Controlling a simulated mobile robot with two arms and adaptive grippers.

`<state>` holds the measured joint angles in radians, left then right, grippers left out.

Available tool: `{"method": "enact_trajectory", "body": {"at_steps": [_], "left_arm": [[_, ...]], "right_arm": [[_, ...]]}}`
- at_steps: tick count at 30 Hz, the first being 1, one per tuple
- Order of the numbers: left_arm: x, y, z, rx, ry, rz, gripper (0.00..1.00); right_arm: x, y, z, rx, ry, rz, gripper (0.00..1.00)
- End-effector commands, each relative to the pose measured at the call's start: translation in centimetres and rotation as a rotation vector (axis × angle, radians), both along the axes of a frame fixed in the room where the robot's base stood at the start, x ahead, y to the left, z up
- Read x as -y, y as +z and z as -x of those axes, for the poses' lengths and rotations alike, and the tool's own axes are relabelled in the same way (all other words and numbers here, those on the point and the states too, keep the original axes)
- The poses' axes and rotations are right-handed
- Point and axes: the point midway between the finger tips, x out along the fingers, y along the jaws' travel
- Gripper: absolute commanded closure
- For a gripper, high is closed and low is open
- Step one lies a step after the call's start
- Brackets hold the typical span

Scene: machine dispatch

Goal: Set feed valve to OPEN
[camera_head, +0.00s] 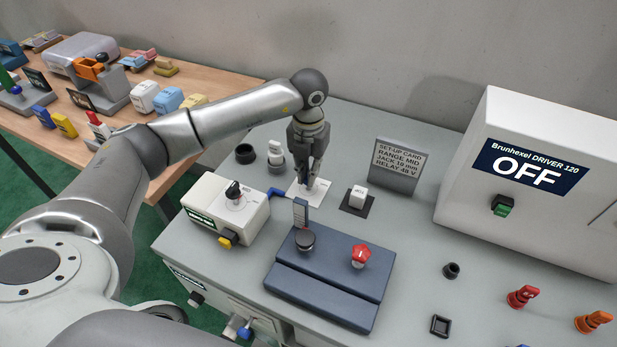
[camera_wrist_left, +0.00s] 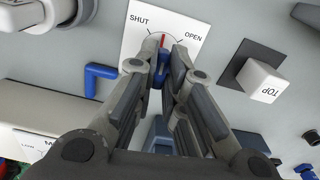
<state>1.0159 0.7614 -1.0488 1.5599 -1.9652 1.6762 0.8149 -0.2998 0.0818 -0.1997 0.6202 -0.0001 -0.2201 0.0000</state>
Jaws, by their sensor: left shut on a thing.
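The feed valve has a white plate (camera_wrist_left: 140,25) marked SHUT on the left and OPEN on the right in the left wrist view. The plate also shows in the head view (camera_head: 318,192), partly covered by my gripper. The valve's blue handle (camera_wrist_left: 158,62) sits between my left fingers, with a red pointer (camera_wrist_left: 163,40) directed about midway between the SHUT and OPEN marks. My left gripper (camera_head: 309,183) reaches down from above and is shut on the handle. It also shows in the left wrist view (camera_wrist_left: 161,60). My right gripper is not in view.
A TOP block (camera_head: 358,196) stands right of the valve, with the set-up card (camera_head: 396,166) behind it. A white box with a dial (camera_head: 215,208) stands at left. A dark blue panel (camera_head: 335,285) with two knobs lies in front. The driver (camera_head: 530,185) reads OFF.

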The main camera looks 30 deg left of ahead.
Motion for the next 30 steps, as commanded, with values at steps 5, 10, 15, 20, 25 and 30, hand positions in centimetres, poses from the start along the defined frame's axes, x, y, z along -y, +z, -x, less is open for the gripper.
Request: {"method": "enact_trajectory", "body": {"at_steps": [5, 10, 15, 20, 25, 30], "left_arm": [[0.0, -0.3, -0.1, 0.005, -0.168, -0.001, 1.00], [0.0, -0.3, -0.1, 0.005, -0.329, -0.001, 1.00], [0.0, -0.3, -0.1, 0.005, -0.488, -0.001, 1.00], [0.0, -0.2, -0.1, 0.004, -0.622, -0.001, 1.00], [0.0, -0.1, -0.1, 0.005, -0.736, -0.001, 1.00], [0.0, 0.0, -0.1, 0.004, -0.818, -0.001, 1.00]], "right_arm": [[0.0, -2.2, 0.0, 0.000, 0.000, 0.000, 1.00], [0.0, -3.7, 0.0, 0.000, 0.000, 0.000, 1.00], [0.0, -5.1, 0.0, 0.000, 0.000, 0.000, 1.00], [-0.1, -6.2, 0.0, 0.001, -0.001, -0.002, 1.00], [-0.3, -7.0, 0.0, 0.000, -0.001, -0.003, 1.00], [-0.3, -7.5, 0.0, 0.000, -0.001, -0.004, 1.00]]}}
